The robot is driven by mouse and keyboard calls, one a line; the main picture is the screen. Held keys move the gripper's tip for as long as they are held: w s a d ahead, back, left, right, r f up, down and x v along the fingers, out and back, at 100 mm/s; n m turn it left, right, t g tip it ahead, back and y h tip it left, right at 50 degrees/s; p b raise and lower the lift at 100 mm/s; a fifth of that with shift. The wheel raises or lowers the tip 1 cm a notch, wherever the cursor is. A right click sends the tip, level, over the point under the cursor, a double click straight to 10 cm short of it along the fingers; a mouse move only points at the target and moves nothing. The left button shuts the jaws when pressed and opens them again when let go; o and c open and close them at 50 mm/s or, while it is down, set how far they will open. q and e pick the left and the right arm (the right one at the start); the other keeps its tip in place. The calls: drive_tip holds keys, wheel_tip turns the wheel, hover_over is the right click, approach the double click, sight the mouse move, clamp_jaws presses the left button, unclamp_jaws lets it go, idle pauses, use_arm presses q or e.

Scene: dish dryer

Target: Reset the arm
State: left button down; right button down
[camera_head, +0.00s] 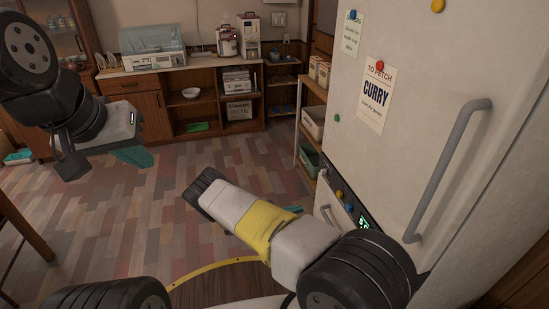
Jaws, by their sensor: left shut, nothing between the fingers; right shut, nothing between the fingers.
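My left arm comes in from the upper left, with its black joints and grey wrist. My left gripper (135,156) has teal fingers, is shut and empty, and hangs over the open floor, apart from everything. My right arm (262,228), white with a yellow band, reaches from the lower right up to a black joint in the middle of the view. A small teal tip of my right gripper (296,209) shows behind this arm; most of that gripper is hidden. It is shut with nothing held.
A white fridge (465,90) with a grey handle and notes stands close on the right. A shelf (313,96) with cartons and bins is beside it. A wooden cabinet (145,83) with a dish dryer (152,60) on top stands at the back. The tiled floor (120,220) between is clear.

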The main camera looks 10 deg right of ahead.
drive_tip(key=s+a+r+m+g+y, duration=0.15)
drive_tip(key=r+m+y, duration=0.3)
drive_tip(key=r, duration=0.55)
drive_tip(key=s+a+r+m+g+y, duration=0.1)
drive_tip(key=s+r+m+y, duration=0.3)
drive_tip(key=r, duration=0.6)
drive_tip(key=s+a+r+m+g+y, duration=0.1)
drive_tip(key=r+m+y, duration=0.4)
drive_tip(key=r, duration=0.5)
drive_tip(key=s+a+r+m+t+y, duration=0.2)
drive_tip(key=s+r+t+y, duration=0.1)
drive_tip(key=s+r, duration=0.6)
drive_tip(key=s+a+r+m+t+y, duration=0.2)
drive_tip(key=s+r+t, duration=0.3)
drive_tip(key=s+r, duration=0.4)
drive_tip(key=shift+s+a+r+m+y, duration=0.15)
drive_tip(key=shift+s+a+m+y, duration=0.2)
drive_tip(key=shift+s+a+y, duration=0.45)
drive_tip(key=shift+w+d+t, duration=0.1)
drive_tip(key=shift+w+t, duration=0.05)
drive_tip(key=shift+t, duration=0.1)
